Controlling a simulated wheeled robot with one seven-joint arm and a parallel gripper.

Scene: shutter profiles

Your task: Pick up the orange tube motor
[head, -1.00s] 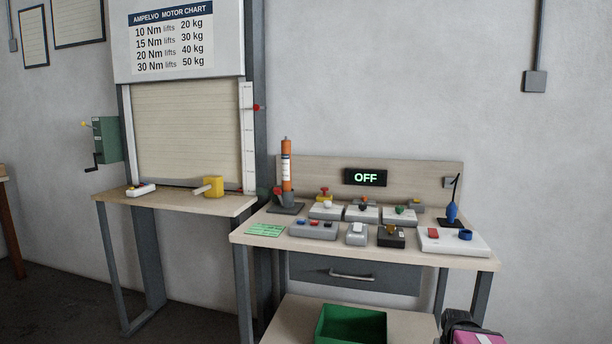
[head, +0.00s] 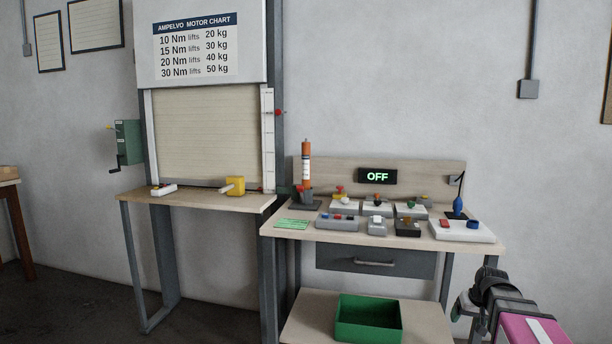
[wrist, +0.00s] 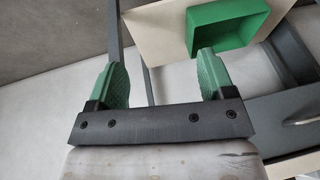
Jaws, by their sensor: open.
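The orange tube motor (head: 306,163) stands upright in a dark holder (head: 304,196) at the back left of the right-hand workbench. It has a white label band around its middle. My gripper shows in the wrist view (wrist: 160,80), with two green fingers wide apart and nothing between them. It is well away from the motor, low near the bench's lower shelf. In the head view my arm is at the lower right, and its fingertips cannot be made out clearly. The motor is not in the wrist view.
Several switch boxes (head: 338,221) crowd the bench top, with a green card (head: 293,224) in front of the motor. A green bin (head: 368,320) sits on the lower shelf (head: 425,322). A shutter frame and side table (head: 205,199) stand left.

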